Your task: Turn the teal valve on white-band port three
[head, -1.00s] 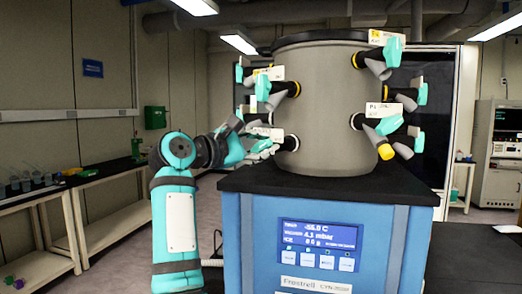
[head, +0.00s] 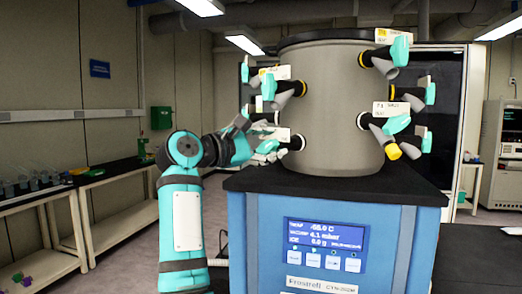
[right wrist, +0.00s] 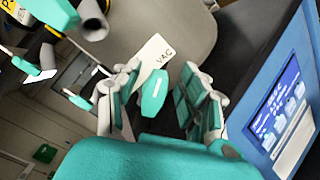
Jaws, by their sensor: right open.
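A grey drum (head: 333,120) on the freeze dryer carries several side ports with teal valve handles and white tags. My right gripper (head: 262,142) is at the lower left port, beside its white tag (head: 277,134). In the right wrist view a teal valve handle (right wrist: 154,92) with a white mark lies between the fingertips of my open right gripper (right wrist: 158,95). I cannot tell whether the fingers touch the handle. My left gripper is not in view.
Another left port with a teal valve (head: 269,87) sits directly above my gripper. Several more valves (head: 399,50) stick out on the right side. The blue cabinet (head: 335,250) with a black top stands below. A bench (head: 35,212) stands at the left.

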